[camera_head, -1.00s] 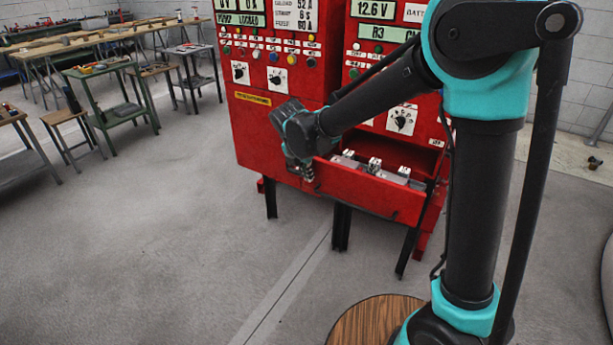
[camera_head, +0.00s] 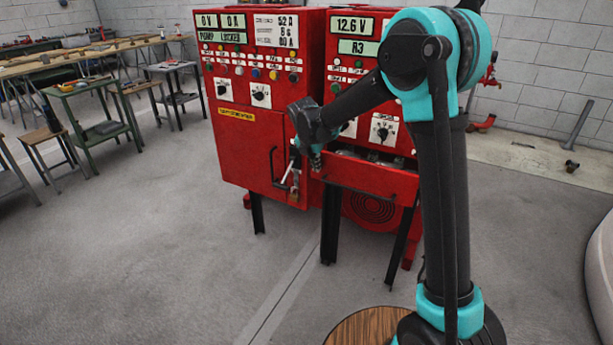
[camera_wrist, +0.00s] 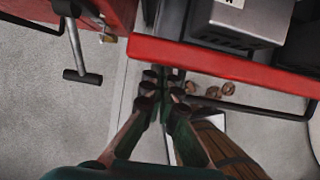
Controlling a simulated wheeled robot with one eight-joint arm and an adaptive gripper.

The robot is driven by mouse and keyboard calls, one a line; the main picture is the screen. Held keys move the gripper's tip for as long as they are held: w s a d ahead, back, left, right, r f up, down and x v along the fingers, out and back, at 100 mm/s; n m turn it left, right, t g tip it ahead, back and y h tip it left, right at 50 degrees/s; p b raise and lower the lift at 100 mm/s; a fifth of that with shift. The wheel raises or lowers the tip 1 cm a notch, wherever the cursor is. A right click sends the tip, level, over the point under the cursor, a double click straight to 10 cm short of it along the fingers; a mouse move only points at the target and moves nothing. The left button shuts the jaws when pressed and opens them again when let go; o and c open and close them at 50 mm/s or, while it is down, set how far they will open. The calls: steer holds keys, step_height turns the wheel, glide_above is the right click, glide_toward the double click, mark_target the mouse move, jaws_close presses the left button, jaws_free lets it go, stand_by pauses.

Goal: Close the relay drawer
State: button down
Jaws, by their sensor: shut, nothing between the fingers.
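The red relay drawer (camera_head: 365,178) sticks out of the right red cabinet, partly open, in the head view. A strip of its inside with grey parts shows above its front. In the wrist view the red drawer front (camera_wrist: 225,64) crosses the upper right, with a grey relay block (camera_wrist: 238,22) behind it and a dark bar handle (camera_wrist: 270,111) on the near side. My gripper (camera_head: 316,162) is at the left end of the drawer front. In the wrist view my gripper (camera_wrist: 165,82) has its fingers together and empty, close to the drawer front; I cannot tell whether they touch.
The left cabinet door has a dark handle and a latch with a padlock (camera_head: 294,192) just left of my gripper. A round wooden stool top (camera_head: 365,328) stands near my base. Work tables (camera_head: 85,105) stand at the left. The floor in front is open.

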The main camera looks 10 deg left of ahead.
steer(key=shift+w+d, duration=0.35)
steer(key=shift+w, duration=0.55)
steer(key=shift+w+d, duration=0.35)
steer(key=shift+w, duration=0.6)
steer(key=shift+w+d, duration=0.35)
steer(key=shift+w, duration=0.55)
steer(key=shift+s+a, duration=0.1)
